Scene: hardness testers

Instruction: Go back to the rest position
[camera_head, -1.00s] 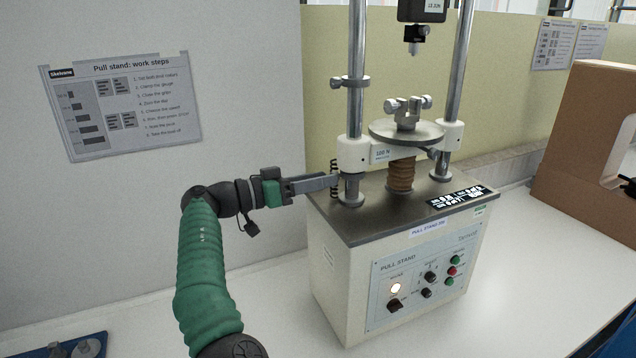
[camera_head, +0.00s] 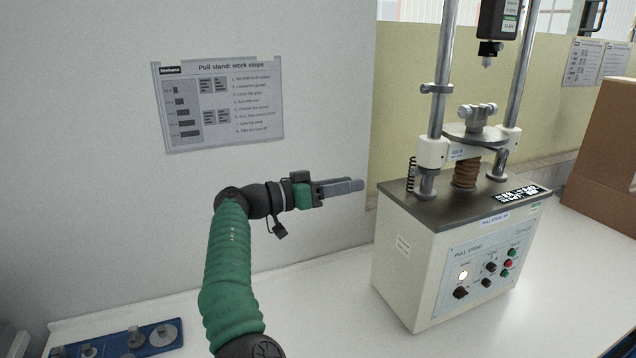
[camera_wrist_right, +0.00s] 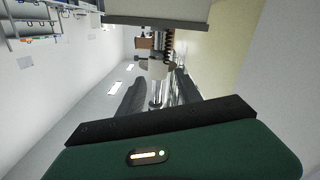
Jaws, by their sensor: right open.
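My right gripper (camera_head: 358,186) is at the end of the green-sleeved arm in the head view, level and pointing right. It is in front of the grey panel, and its fingertips appear left of the pull stand (camera_head: 400,262) with a gap in the picture. In the right wrist view the two dark fingers of the gripper (camera_wrist_right: 158,95) stand apart with nothing held between them. The pull stand has two steel columns, a round plate with a clamp (camera_head: 478,122) and a lit lamp on its front panel. My left gripper is not in view.
A work-steps sheet (camera_head: 222,105) hangs on the grey panel (camera_head: 320,50). A blue tray (camera_head: 115,345) with metal parts lies at the lower left.

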